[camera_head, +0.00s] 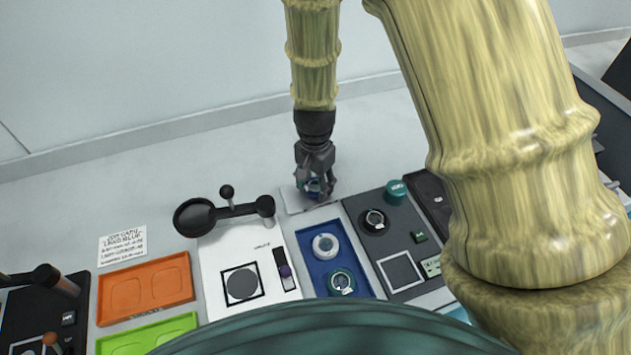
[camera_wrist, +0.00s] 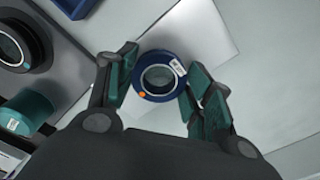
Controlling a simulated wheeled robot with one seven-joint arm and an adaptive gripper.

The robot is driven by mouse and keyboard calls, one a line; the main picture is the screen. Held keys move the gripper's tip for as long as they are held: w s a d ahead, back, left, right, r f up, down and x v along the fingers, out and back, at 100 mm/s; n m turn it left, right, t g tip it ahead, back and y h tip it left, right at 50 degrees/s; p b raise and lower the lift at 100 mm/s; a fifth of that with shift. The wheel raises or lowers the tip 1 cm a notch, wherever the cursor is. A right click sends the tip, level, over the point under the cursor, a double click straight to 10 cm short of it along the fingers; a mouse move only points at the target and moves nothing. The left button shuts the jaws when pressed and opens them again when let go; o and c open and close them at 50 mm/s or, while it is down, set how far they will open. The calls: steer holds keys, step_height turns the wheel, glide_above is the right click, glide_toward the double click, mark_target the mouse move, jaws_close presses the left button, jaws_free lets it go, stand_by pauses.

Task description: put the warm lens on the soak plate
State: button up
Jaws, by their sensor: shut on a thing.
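My gripper (camera_head: 315,188) is shut on a dark blue ring-mounted lens (camera_wrist: 150,91) with a clear centre, an orange dot and a small white label. In the wrist view, the lens sits between the two teal-padded fingers of my gripper (camera_wrist: 160,80). A thin, pale grey plate (camera_head: 292,204) lies under my gripper, and it also shows behind the lens in the wrist view (camera_wrist: 205,30). It may be the soak plate, but no readable marking confirms this. I cannot tell whether the lens touches the plate or hangs just above it.
A blue tray (camera_head: 306,236) holds a white-ringed lens (camera_head: 316,241) and a teal-ringed one (camera_head: 333,277). Right of it, a dark panel (camera_head: 410,277) carries a black ring and teal knob. A white station (camera_head: 213,262) with a black magnifier and orange tray (camera_head: 147,287) stand left.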

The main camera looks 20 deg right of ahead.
mark_target(315, 186)
steer(key=shift+f, duration=0.1)
steer(key=o, duration=1)
steer(key=shift+o, duration=0.2)
step_height(315, 186, up, 12)
steer(key=b, duration=0.1)
stand_by(0.5)
